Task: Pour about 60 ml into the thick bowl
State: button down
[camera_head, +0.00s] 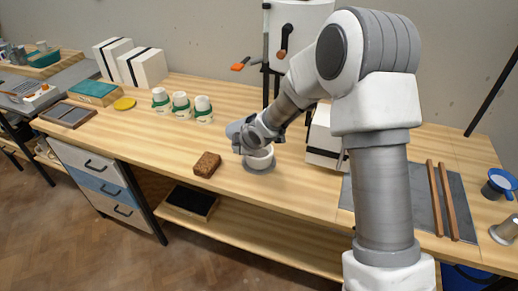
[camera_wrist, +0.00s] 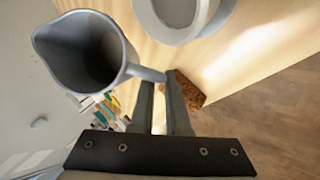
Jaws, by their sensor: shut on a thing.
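My gripper (camera_head: 256,136) is shut on the handle of a grey jug (camera_wrist: 88,52); its fingers (camera_wrist: 160,88) close on the handle in the wrist view. The jug has a spout on its left and a dark inside; I cannot tell the liquid level. In the head view the jug (camera_head: 236,127) is mostly behind my gripper. A white, thick-walled bowl (camera_head: 260,161) stands on a grey round base (camera_head: 259,170) just below my gripper. In the wrist view the bowl (camera_wrist: 215,18) is at the top edge, right of the jug and apart from it in the picture, partly cut off.
A brown block (camera_head: 207,164) lies left of the bowl. Several things stand further left, including white cups with green bands (camera_head: 181,106) and a yellow disc (camera_head: 125,103). A white box (camera_head: 325,135) stands close right. A white tank (camera_head: 297,32) is behind. Two brown bars (camera_head: 442,200) lie right.

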jog(key=shift+r, duration=0.15)
dwell(0.3)
jog(key=r+h+p, duration=0.1)
jog(key=p, duration=0.2)
jog(key=shift+r+g, duration=0.35)
jog(key=shift+g, duration=0.05)
jog(key=shift+h, duration=0.3)
jog(key=shift+f, duration=0.1)
jog(key=shift+g+p, duration=0.3)
jog(key=shift+p, duration=0.15)
